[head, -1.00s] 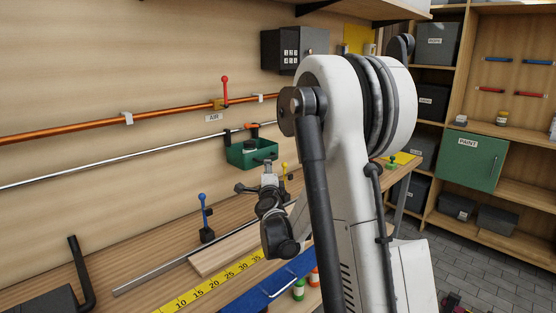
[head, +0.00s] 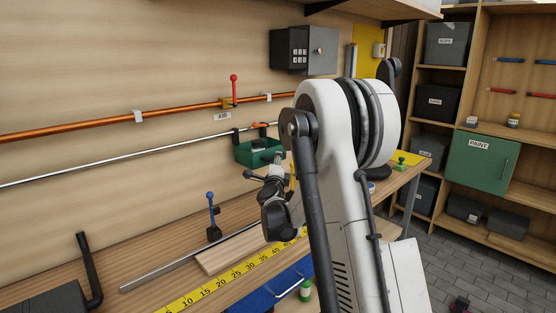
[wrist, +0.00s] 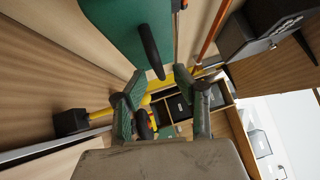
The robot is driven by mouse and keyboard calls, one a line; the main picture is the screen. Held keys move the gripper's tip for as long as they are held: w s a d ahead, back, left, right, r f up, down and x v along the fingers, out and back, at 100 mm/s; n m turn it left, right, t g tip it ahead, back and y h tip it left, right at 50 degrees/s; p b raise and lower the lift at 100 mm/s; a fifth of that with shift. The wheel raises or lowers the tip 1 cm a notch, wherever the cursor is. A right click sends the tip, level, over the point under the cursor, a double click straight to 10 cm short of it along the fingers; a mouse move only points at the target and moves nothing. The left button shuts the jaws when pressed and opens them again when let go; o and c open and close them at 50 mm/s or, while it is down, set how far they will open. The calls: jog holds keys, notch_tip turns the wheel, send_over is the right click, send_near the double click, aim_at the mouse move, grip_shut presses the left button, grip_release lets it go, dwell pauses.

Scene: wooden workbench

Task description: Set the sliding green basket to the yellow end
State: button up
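The green basket (head: 258,153) hangs from the thin silver rail (head: 130,160) on the back wall by dark hangers. An orange piece (head: 262,125) shows just above it. No yellow end of this rail shows in the head view; my arm covers the rail's right part. In the wrist view the basket (wrist: 128,30) fills the top, with a dark handle (wrist: 151,52) sticking out from it. My gripper (wrist: 160,98) is open and empty, its two green-padded fingers apart below the handle's tip. In the head view my gripper (head: 266,178) is just below and in front of the basket.
A copper pipe (head: 60,130) with a red lever (head: 234,90) runs above the rail. A blue-knobbed lever (head: 212,215) stands on the bench. A yellow-handled piece (wrist: 100,114) with a black base is close to the left finger. A dark keypad box (head: 303,50) is on the wall.

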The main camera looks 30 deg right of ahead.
jog(key=shift+x, duration=1.35)
grip_shut()
